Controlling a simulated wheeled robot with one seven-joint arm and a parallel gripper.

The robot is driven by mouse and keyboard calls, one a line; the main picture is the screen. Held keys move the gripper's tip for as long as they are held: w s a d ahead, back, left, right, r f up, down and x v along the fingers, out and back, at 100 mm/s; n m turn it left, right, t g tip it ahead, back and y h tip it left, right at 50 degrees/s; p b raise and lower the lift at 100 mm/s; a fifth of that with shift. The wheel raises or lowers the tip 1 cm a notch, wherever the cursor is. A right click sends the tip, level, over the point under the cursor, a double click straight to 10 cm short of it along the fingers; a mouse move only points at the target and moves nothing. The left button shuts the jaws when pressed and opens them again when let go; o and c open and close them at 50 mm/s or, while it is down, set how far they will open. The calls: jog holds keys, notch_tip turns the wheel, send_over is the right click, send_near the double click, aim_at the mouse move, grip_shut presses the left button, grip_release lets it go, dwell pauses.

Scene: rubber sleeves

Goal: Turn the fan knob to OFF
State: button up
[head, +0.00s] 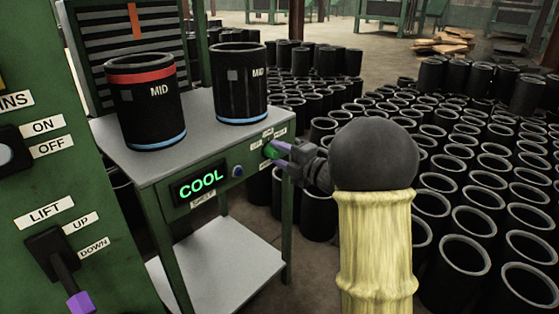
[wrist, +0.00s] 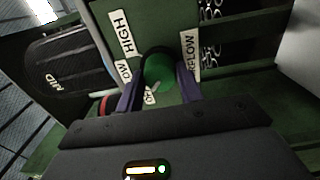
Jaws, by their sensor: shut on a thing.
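The fan knob (head: 269,152) is a green round knob on the front of the green table, at its right end. In the wrist view the knob (wrist: 159,70) sits between the two purple fingers of my gripper (wrist: 159,84), which is shut on it. My gripper (head: 275,149) reaches it from the right in the head view. White labels around the knob include HIGH (wrist: 124,33), a partly covered LOW and one ending in "FLOW" (wrist: 190,50). A small label below the knob is partly hidden. A pale mark shows on the knob's lower edge; its exact setting is unclear.
Two black sleeves marked MID, one with a red band (head: 147,100) and one without (head: 239,85), stand on the table. A green cabinet (head: 60,180) is at left. Many black sleeves crowd the right floor.

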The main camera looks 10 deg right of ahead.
jog(key=shift+f, duration=0.15)
jog(key=o, duration=1)
jog(key=shift+s, duration=0.15)
jog(key=p+v, duration=0.4)
jog(key=v, duration=1.3)
jog(key=shift+s+d, duration=0.1)
